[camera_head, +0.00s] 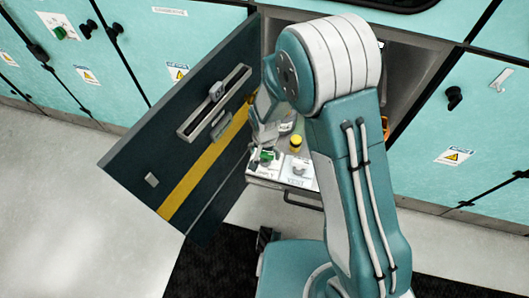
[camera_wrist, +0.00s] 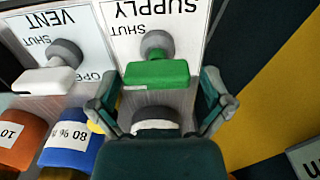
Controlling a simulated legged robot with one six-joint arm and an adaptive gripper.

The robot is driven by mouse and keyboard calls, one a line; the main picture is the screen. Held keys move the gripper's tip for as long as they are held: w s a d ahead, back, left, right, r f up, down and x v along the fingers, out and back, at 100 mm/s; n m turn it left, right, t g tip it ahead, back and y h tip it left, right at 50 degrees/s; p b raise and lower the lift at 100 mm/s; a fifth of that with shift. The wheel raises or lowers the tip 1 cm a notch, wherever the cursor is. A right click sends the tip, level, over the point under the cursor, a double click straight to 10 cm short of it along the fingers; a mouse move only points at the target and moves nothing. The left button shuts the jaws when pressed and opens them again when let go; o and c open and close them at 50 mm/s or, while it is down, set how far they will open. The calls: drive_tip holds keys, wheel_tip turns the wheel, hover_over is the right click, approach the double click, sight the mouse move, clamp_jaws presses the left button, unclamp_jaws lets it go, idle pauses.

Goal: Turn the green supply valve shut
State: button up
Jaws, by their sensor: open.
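The green supply valve (camera_wrist: 157,74) has a grey round hub and a bar-shaped green handle lying crosswise in the wrist view. It sits on a white plate marked SUPPLY, which appears upside down, with SHUT printed beside the hub. In the head view the green handle (camera_head: 266,156) shows just below my gripper (camera_head: 262,140). My gripper is open in the wrist view (camera_wrist: 160,82), one finger on either side of the green handle. Both fingertips are close to the handle's ends; I cannot tell whether they touch. The OPEN mark for this valve is hidden.
The white-handled vent valve (camera_wrist: 45,80) stands left of the supply plate in the wrist view. Orange (camera_wrist: 20,138) and blue (camera_wrist: 70,140) labelled cylinders stand close to my left finger. The open dark cabinet door (camera_head: 165,150) with a yellow stripe is left of my arm.

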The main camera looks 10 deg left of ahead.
sight(265, 152)
drive_tip(key=shift+r, duration=0.1)
wheel_tip(265, 152, up, 12)
idle(0.5)
drive_tip(key=shift+w, duration=0.1)
drive_tip(key=s+d+r+t, duration=0.2)
drive_tip(key=d+r, duration=1.1)
drive_tip(key=r, duration=0.2)
drive_tip(key=s+d+r+t, duration=0.1)
drive_tip(key=s+d+r, duration=0.2)
drive_tip(key=s+d, duration=0.2)
drive_tip(key=s+d+r+n+t, duration=0.1)
drive_tip(key=s+d+r+t, duration=0.1)
drive_tip(key=s+d+r, duration=0.2)
drive_tip(key=s+d, duration=0.2)
drive_tip(key=s, duration=0.1)
drive_tip(key=shift+r+t, duration=0.25)
drive_tip(key=shift+t, duration=0.05)
